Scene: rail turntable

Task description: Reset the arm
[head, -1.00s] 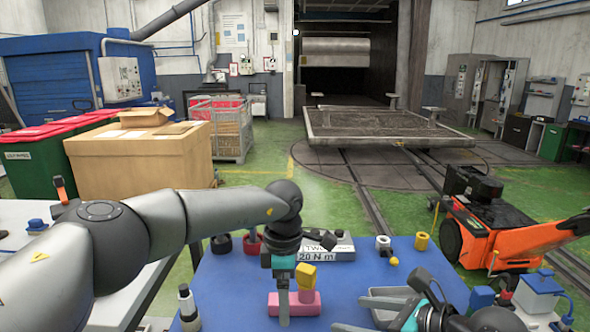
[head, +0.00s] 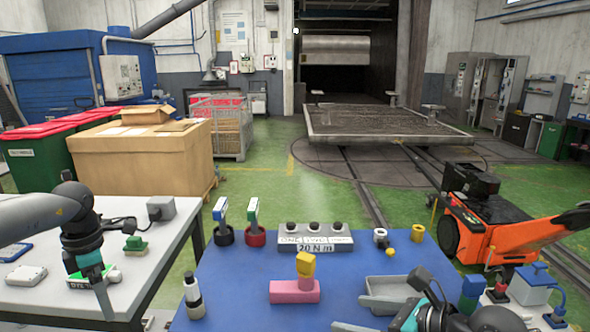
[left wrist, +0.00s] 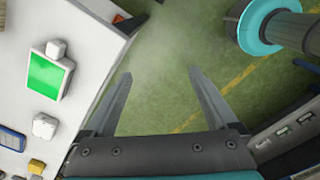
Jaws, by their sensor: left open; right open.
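My left gripper (head: 103,292) is in the head view at the left, over the front right part of the white table. In the left wrist view, its two fingers (left wrist: 160,105) are spread with nothing between them, above the green floor beside the white table edge. My right gripper (head: 375,315) is at the bottom right of the blue table, open, its fingers near a grey tray (head: 395,286). I cannot tell whether it touches the tray. A yellow piece (head: 305,264) stands on a pink block (head: 294,291) in the middle of the blue table, clear of both grippers.
The white table (head: 178,245) carries several small devices.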

